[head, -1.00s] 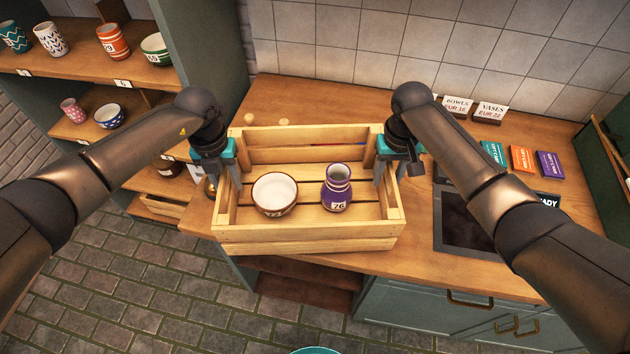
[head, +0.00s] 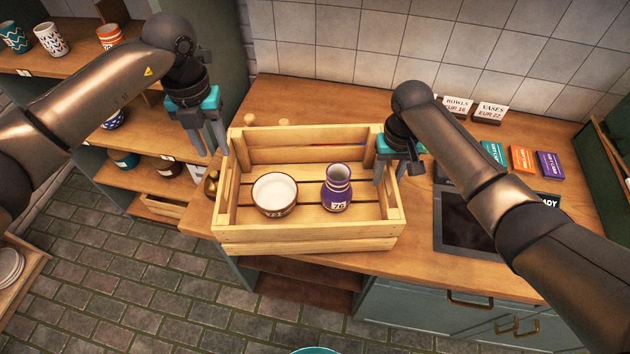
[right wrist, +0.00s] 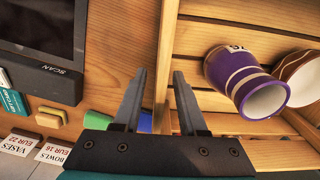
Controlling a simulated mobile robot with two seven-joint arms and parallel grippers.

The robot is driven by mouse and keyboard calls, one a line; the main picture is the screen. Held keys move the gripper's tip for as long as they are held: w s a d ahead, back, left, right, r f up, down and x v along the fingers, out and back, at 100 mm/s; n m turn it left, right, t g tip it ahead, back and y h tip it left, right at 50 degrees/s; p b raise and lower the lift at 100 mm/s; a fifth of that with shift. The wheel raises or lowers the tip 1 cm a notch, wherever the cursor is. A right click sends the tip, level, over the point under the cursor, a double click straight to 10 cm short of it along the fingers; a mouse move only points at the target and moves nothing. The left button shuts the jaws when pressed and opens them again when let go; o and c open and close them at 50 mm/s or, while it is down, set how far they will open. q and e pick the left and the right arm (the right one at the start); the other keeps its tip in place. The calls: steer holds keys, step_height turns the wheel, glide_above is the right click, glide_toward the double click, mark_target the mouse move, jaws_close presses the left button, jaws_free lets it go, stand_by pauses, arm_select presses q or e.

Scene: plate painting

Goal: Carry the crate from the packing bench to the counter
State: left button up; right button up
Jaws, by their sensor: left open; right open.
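The wooden slatted crate (head: 310,236) stands upright on the wooden counter (head: 300,96), its front side near the counter's front edge. Inside it stand a white bowl with a brown outside (head: 274,193) and a purple vase (head: 337,190) marked 76. My left gripper (head: 212,150) is open and empty, above and left of the crate's left end, apart from it. My right gripper (head: 388,178) is open at the crate's right end. In the right wrist view its fingers (right wrist: 157,78) lie one on each side of the end wall; contact is unclear. No packing bench is identifiable.
A dark scanner screen (head: 467,222) is set right of the crate. A brass bell (head: 211,184) is by the crate's left end. Shelves with pottery (head: 120,62) stand left.

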step_height(320, 180, up, 12)
steer(key=shift+f, duration=0.1)
stand_by(0.7)
